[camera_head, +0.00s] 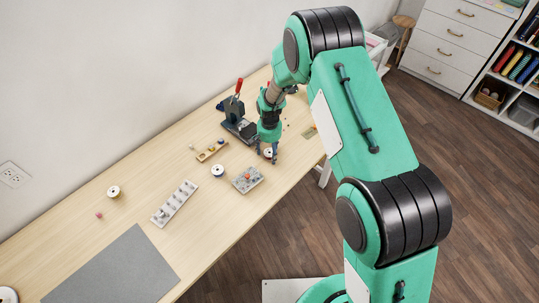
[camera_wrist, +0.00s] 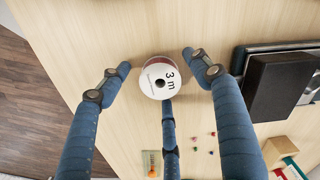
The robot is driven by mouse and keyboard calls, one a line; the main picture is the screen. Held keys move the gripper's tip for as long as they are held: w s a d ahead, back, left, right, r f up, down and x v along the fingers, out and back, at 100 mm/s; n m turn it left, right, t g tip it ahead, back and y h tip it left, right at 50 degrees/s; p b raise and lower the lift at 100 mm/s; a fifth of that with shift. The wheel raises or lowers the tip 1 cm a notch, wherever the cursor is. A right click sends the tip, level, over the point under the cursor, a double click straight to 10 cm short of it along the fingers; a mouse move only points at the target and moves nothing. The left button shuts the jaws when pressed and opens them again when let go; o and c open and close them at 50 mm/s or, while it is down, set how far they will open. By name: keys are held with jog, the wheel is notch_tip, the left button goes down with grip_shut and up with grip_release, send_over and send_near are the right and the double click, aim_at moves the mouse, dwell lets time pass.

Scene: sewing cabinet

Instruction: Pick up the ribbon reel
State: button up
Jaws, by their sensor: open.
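The ribbon reel (camera_wrist: 158,84) is a small round spool with a white face marked "3 m", a dark centre hole and a dark red edge. It stands on the light wooden table (camera_wrist: 140,25). In the head view the reel (camera_head: 269,153) is near the table's right edge, partly hidden by my fingers. My gripper (camera_wrist: 157,62) is open, with blue fingers spread on both sides of the reel and a third finger at its lower edge. Gaps show at the side fingers; I cannot tell whether the third touches. The gripper (camera_head: 267,154) is low over the table.
A dark press with a red handle (camera_head: 238,88) stands close behind my gripper; its black body (camera_wrist: 282,85) is right of the fingers. A grey plate (camera_head: 247,179), another reel (camera_head: 217,171) and a wooden block (camera_head: 211,150) lie nearby. Small beads (camera_wrist: 212,134) lie beside the third finger.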

dwell(0.3)
jog(key=c, duration=1.1)
jog(key=shift+r, duration=0.1)
jog(key=shift+r, duration=0.35)
notch_tip(320, 180, up, 3)
jog(key=shift+r+p, duration=0.1)
jog(key=shift+p, duration=0.3)
jog(key=s+d, duration=0.1)
jog(key=s, duration=0.4)
jog(key=s+d, duration=0.1)
jog(key=s, duration=0.4)
jog(key=s+d+r+p, duration=0.1)
jog(key=s+d, duration=0.1)
jog(key=s, duration=0.3)
jog(key=shift+s, duration=0.25)
